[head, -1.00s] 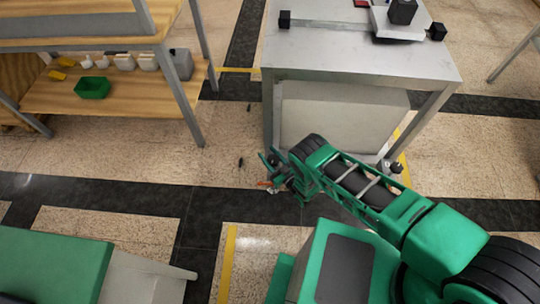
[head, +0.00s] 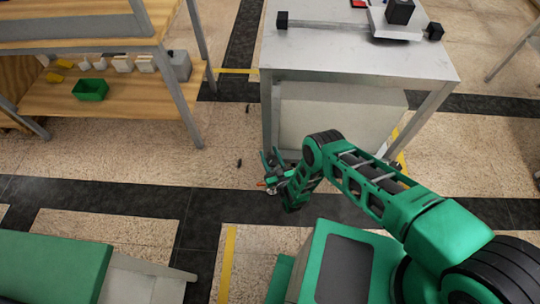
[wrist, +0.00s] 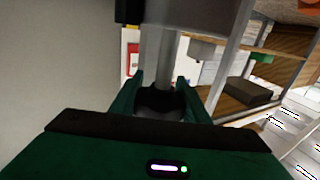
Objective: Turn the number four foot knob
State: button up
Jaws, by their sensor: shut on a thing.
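My gripper (wrist: 160,84) has its two green fingers on either side of a dark round foot knob (wrist: 160,102) at the end of a grey metal leg (wrist: 161,55) in the wrist view. The gripper is shut on this knob. In the head view my gripper (head: 271,170) is low, by the floor at the foot of the metal table's (head: 350,58) near left leg (head: 267,115). There the knob is hidden by the gripper and arm. No number on the knob can be read.
A pale box-like body (head: 340,115) fills the space under the metal table. A wooden shelf (head: 130,106) with a green bin (head: 90,89) stands at the left. Small dark pieces (head: 239,163) lie on the floor. A green-topped bench (head: 50,265) is at the lower left.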

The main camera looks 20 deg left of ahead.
jog(key=o, duration=1)
jog(key=shift+o, duration=0.2)
jog(key=v, duration=1.1)
